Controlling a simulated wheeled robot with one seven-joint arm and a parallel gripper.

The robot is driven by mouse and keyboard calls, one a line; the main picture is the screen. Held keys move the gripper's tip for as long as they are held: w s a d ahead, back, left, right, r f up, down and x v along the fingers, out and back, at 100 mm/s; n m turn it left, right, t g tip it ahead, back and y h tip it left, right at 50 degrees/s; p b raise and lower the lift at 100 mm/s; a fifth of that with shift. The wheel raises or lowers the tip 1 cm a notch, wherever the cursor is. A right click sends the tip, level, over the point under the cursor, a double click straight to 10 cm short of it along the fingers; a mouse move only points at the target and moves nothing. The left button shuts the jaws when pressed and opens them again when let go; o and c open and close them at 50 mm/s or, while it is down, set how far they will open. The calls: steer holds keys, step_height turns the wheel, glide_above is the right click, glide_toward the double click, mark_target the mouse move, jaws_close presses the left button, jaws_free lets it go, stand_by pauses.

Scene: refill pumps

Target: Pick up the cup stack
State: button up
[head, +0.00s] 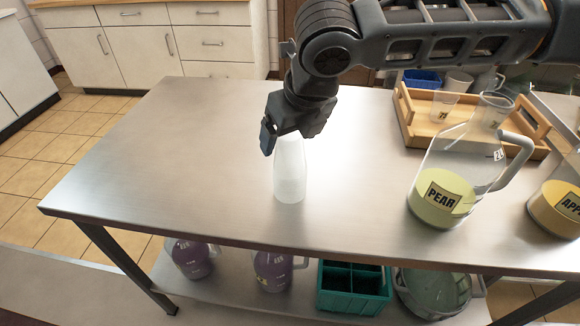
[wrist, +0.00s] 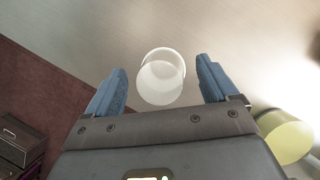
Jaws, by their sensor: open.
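The cup stack (head: 290,172) is a translucent white, tapered column standing upright on the steel table (head: 150,150). My gripper (head: 270,138) is over its top in the head view and hides part of its upper end. In the wrist view, the cup stack (wrist: 161,78) shows from above as a pale round rim. It lies between and a little beyond the tips of my two blue fingers (wrist: 160,82), with space on both sides. The fingers are apart and hold nothing. Whether a finger touches the stack is not clear in the head view.
A jug labelled PEAR (head: 443,190) stands right of the stack, with another jug (head: 558,205) farther right. A wooden tray (head: 425,135) holding a clear cup is behind. The table's left side is clear. Purple jugs (head: 190,258) and a green crate (head: 350,305) sit on the lower shelf.

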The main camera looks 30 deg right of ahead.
steer(key=shift+c, duration=0.4)
steer(key=c, duration=1.4)
steer(key=shift+c, duration=0.2)
